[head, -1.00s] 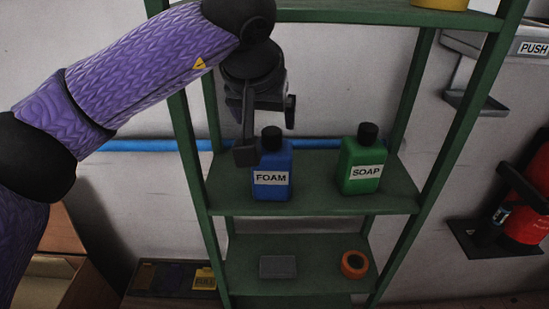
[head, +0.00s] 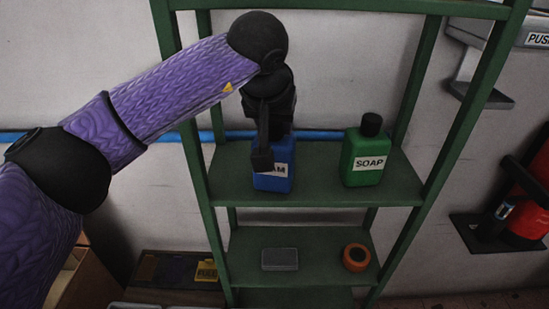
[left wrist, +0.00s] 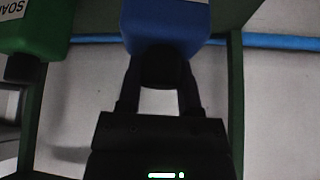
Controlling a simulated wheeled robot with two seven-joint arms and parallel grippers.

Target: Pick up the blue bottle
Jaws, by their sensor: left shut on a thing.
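The blue bottle (head: 272,180) with a white label stands upright on the middle shelf of the green rack, its label partly hidden by a gripper finger. My left gripper (head: 266,150) comes down over its top and hides the black cap in the head view. In the left wrist view the two fingers (left wrist: 160,75) are shut on the black cap, just above the blue body (left wrist: 165,25). My right gripper is not in view.
A green SOAP bottle (head: 366,152) stands to the right on the same middle shelf (head: 320,190). A grey block (head: 279,259) and an orange roll (head: 356,257) lie on the shelf below. Green rack posts stand on both sides.

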